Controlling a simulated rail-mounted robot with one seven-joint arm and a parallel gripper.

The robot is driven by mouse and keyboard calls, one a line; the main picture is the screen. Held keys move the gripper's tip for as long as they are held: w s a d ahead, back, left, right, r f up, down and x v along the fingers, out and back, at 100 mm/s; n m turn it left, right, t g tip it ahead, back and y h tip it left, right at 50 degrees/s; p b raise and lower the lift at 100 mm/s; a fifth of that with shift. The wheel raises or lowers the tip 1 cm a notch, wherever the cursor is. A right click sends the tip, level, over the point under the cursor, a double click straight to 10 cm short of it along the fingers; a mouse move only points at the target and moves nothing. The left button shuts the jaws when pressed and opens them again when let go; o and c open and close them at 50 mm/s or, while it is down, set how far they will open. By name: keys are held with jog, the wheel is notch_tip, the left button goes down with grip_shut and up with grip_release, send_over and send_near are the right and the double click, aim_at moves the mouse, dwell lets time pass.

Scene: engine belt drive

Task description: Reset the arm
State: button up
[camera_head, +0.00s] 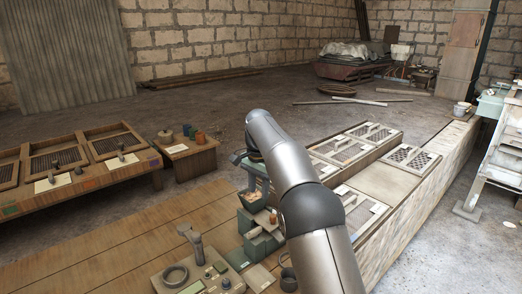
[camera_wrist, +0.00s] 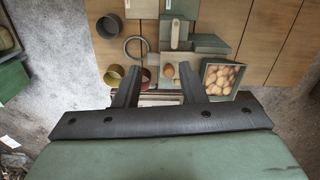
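My gripper (camera_wrist: 158,70) shows in the wrist view with its two dark fingers well apart and nothing gripped between them. It faces down over a wooden bench top (camera_wrist: 277,42) with small parts on it. A brown rounded knob (camera_wrist: 168,71) shows between the fingers, seemingly below them. In the head view my arm reaches up from the bottom edge and bends down at its far end. The gripper there is mostly hidden behind the arm links, above the green blocks on the bench.
An open box of brown round pieces (camera_wrist: 219,76) is by the right finger. A long tray bench (camera_head: 420,190) stands right of my arm.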

jog(key=s+d+r+n, duration=0.2)
jog(key=s+d, duration=0.5)
jog(key=s, duration=0.3)
jog(key=s+d+r+n, duration=0.1)
jog(key=s+d+n, duration=0.1)
jog(key=s+d, duration=0.6)
jog(key=s+d+f+n, duration=0.1)
jog(key=s+f, duration=0.3)
jog(key=s, duration=0.8)
jog(key=s+d+f+n, duration=0.2)
jog(key=s+f, duration=0.3)
jog(key=s, duration=0.7)
jog(key=shift+n+t, duration=0.3)
jog(key=shift+n, duration=0.3)
